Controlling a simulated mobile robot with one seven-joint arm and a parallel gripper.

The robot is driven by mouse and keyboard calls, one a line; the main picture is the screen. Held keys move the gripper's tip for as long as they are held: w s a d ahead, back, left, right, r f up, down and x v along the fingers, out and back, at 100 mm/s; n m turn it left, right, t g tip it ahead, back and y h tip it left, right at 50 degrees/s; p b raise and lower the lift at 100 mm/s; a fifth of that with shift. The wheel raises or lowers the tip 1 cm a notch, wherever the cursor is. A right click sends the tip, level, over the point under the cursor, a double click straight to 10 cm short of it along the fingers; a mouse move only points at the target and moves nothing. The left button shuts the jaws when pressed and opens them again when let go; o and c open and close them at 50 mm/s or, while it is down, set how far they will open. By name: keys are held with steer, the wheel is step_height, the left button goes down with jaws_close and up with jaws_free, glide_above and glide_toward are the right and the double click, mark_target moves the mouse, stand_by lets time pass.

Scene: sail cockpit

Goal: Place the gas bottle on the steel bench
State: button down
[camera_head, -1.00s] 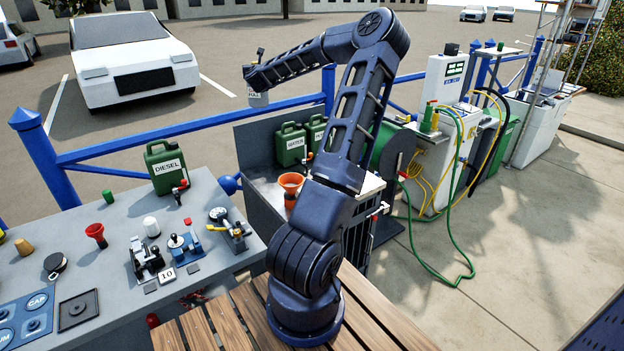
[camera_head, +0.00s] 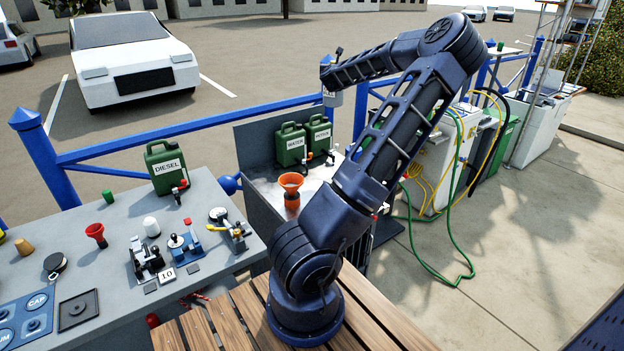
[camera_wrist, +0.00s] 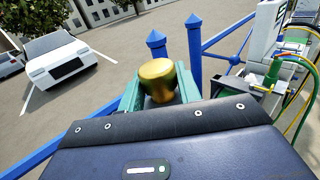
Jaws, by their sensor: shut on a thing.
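My gripper (camera_head: 332,82) is in the air above the blue railing, at the end of my outstretched arm. The bench with a shiny metal top and grey back panel (camera_head: 256,150), seemingly the steel bench, stands mid-picture, nearer than the bottle. My arm hides its right part.
Two green jerrycans (camera_head: 290,146) stand at the back of the metal-topped bench, and an orange funnel (camera_head: 291,190) on its front. A grey bench (camera_head: 115,215) with a diesel can (camera_head: 165,167) and fittings is left. The blue railing (camera_head: 120,150) runs behind.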

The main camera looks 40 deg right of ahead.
steer(key=s+d+m+g+h, duration=0.1)
steer(key=s+d, duration=0.4)
steer(key=s, duration=0.2)
step_height(320, 180, down, 32)
steer(key=shift+w+d+r, duration=0.2)
steer(key=shift+w+d, duration=0.05)
steer(key=shift+w, duration=0.05)
stand_by(1.0)
steer(key=shift+f, duration=0.1)
steer(key=c, duration=1)
jaws_free()
